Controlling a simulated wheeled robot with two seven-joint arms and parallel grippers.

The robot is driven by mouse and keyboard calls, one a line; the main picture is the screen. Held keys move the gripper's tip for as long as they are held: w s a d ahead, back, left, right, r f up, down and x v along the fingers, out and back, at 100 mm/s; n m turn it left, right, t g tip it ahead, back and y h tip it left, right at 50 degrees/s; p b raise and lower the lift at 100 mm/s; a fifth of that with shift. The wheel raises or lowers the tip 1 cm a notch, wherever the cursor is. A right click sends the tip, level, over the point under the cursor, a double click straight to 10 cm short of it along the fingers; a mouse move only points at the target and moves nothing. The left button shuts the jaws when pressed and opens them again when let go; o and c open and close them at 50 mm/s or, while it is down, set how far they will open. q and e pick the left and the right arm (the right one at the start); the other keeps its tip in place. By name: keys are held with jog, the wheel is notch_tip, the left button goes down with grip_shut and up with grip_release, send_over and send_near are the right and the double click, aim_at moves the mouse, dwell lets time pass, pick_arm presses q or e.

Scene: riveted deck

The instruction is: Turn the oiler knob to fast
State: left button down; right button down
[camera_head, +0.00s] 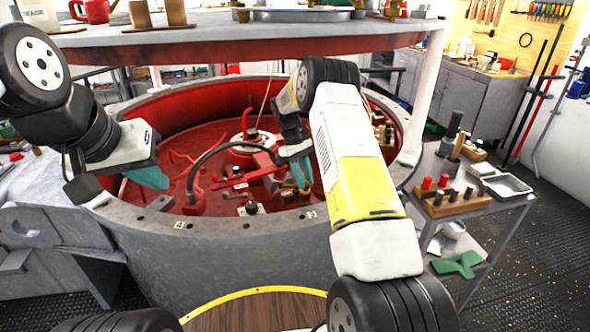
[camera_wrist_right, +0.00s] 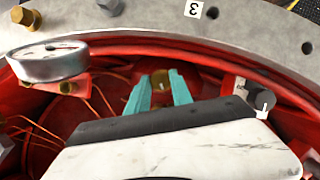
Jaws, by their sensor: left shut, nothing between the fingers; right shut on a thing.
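My right gripper (camera_head: 301,184) reaches down inside the red-lined round tank. In the right wrist view its teal fingers (camera_wrist_right: 160,90) are shut on a small brass-coloured piece (camera_wrist_right: 161,78), which looks like the oiler knob. Most of it is hidden by the fingers, and I see no fast marking or pointer on it. A black knob with a white pointer line (camera_wrist_right: 262,99) stands apart, to the right of the fingers in the wrist view. My left gripper (camera_head: 148,178) is shut and empty at the tank's left rim.
The grey tank rim (camera_head: 265,228) surrounds the work, with a numbered label (camera_wrist_right: 193,9). A round gauge (camera_wrist_right: 46,62) is left of the fingers. A shelf (camera_head: 240,34) hangs above the tank. A side cart (camera_head: 475,208) with pegs stands right.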

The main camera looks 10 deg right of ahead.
dwell(0.3)
jog(key=c, duration=1.1)
grip_release()
jog(key=shift+c, duration=0.2)
jog(key=shift+r, duration=0.25)
jog(key=r, duration=0.1)
jog(key=s+r, duration=0.1)
jog(key=r, duration=0.1)
jog(key=shift+a+r, duration=0.1)
jog(key=shift+a, duration=0.05)
jog(key=s+a, duration=0.1)
jog(key=s, duration=0.3)
jog(key=s+a+r, duration=0.1)
jog(key=s, duration=0.4)
jog(key=s+a, duration=0.2)
jog(key=s, duration=0.3)
jog(key=shift+s+r, duration=0.15)
jog(key=shift+s, duration=0.05)
